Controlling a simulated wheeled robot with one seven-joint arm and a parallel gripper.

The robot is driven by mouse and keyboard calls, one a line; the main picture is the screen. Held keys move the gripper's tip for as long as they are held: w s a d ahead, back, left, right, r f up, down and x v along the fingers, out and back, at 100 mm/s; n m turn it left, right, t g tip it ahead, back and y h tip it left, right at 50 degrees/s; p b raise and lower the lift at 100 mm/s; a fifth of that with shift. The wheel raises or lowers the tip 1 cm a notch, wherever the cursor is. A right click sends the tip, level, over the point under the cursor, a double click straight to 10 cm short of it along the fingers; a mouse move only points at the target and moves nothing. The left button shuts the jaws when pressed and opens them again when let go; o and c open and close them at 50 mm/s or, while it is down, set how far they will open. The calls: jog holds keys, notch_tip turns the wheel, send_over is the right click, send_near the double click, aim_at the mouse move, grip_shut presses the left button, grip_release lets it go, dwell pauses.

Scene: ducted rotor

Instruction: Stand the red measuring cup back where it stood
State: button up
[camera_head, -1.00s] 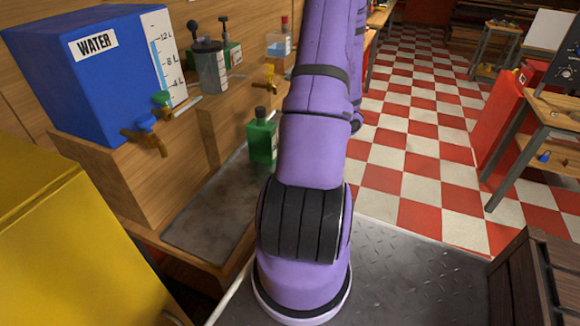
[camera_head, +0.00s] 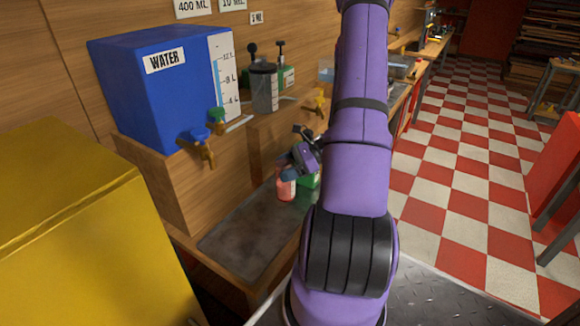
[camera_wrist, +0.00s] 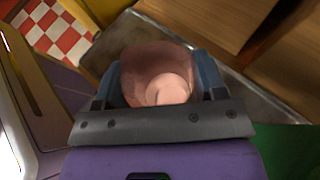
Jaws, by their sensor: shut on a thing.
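The red measuring cup (camera_head: 285,189) is a small translucent reddish cup, seen partly below my gripper (camera_head: 290,170) over the metal counter. In the wrist view the cup (camera_wrist: 158,72) sits between the two blue fingers of my gripper (camera_wrist: 160,82), which are shut on it. I look down into its open mouth, and a pale pinkish patch shows inside. It looks roughly upright in the head view. I cannot tell whether its base touches the counter.
The dark metal counter (camera_head: 240,232) has free room left of the cup. A green container (camera_head: 309,181) stands just right of it, partly hidden by my arm. A blue water tank (camera_head: 160,95) with taps (camera_head: 205,145) sits on the wooden ledge above. A yellow block (camera_head: 80,230) stands at near left.

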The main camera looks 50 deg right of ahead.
aim_at(286, 185)
jog(key=shift+f, duration=2.65)
jog(key=shift+f, duration=0.65)
jog(key=o, duration=1.1)
jog(key=v, duration=1)
jog(key=shift+s+d, duration=0.3)
